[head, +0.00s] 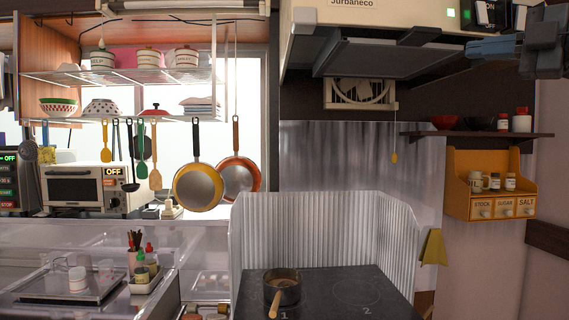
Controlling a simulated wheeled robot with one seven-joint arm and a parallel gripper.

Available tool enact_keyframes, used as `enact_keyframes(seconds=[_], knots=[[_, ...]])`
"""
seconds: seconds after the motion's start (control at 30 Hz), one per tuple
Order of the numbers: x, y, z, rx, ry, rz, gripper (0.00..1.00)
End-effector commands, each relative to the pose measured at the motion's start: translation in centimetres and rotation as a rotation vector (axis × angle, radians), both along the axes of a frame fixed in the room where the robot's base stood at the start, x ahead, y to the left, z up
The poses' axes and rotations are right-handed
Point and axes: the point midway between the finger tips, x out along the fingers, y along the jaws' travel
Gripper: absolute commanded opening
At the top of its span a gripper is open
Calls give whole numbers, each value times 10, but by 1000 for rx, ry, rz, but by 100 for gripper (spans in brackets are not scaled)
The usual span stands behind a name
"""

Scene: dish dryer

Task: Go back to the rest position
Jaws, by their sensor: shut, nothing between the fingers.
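My gripper (472,48) shows at the upper right of the head view, with its blue-grey fingers pointing left. It is shut and holds nothing. It appears in front of the cream range hood (385,18), high above the stove in the picture. Part of my arm behind it is cut off by the top right edge.
A dark stove (335,296) holds a small pot (282,288), with a corrugated metal guard (330,225) around it. A dark wall shelf (475,136) and an orange spice rack (488,185) are below my gripper in the picture. Pans and utensils hang at left.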

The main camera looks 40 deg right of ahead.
Motion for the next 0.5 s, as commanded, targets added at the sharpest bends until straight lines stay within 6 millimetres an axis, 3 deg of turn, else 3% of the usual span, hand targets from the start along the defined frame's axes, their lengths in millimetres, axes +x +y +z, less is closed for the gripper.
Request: enact_keyframes(seconds=[0.03,0.2,0.5], knots=[[11,10,-20,26,-17,68,0],[35,49,-72,93,-103,277,0],[52,120,-151,276,-291,552,0]])
